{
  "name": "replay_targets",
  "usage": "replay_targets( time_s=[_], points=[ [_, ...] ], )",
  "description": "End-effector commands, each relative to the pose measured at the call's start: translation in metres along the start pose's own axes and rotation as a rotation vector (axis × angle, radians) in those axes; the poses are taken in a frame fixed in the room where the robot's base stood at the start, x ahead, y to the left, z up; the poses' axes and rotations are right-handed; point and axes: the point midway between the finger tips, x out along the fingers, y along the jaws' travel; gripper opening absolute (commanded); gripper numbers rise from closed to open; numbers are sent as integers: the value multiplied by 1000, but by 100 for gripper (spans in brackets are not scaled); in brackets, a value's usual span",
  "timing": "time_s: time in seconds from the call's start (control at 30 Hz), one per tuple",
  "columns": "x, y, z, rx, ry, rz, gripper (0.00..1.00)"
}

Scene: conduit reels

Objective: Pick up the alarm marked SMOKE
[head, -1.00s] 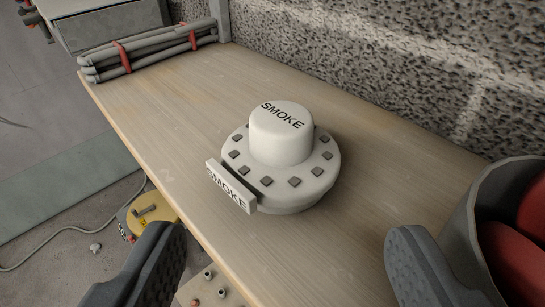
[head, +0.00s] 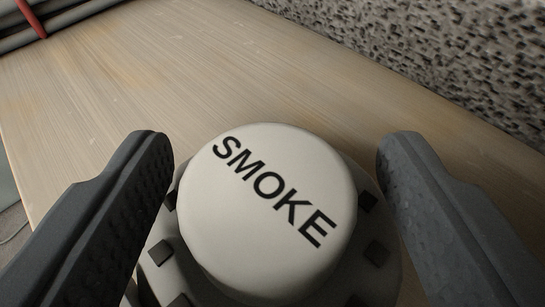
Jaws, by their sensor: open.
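The white alarm (head: 265,215) marked SMOKE stands upright on the wooden shelf (head: 130,75), its round cap with black letters facing me. Its wider base with dark square vents shows around and below the cap, and its lower part is cut off by the frame. My gripper (head: 265,160) is open, with one dark finger to the left of the cap and one to the right. There are gaps between the fingers and the cap. The fingers reach over the base; I cannot tell whether they touch it.
A rough grey wall (head: 430,50) runs along the back right of the shelf. A bundle of grey conduit (head: 70,15) with a red tie lies at the top left. The shelf's front edge is at the far left, with the floor beyond. The shelf behind the alarm is clear.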

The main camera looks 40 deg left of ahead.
Motion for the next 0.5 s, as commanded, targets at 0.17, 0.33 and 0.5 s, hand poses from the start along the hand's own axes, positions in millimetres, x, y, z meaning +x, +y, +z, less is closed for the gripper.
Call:
replay_targets(
  time_s=[0.17, 0.33, 0.5],
  points=[
    [6, -1, 0, -1, 1, 0, 64],
    [5, -1, 0, -2, 1, 1, 45],
    [5, -1, 0, -2, 1, 1, 14]
  ],
)
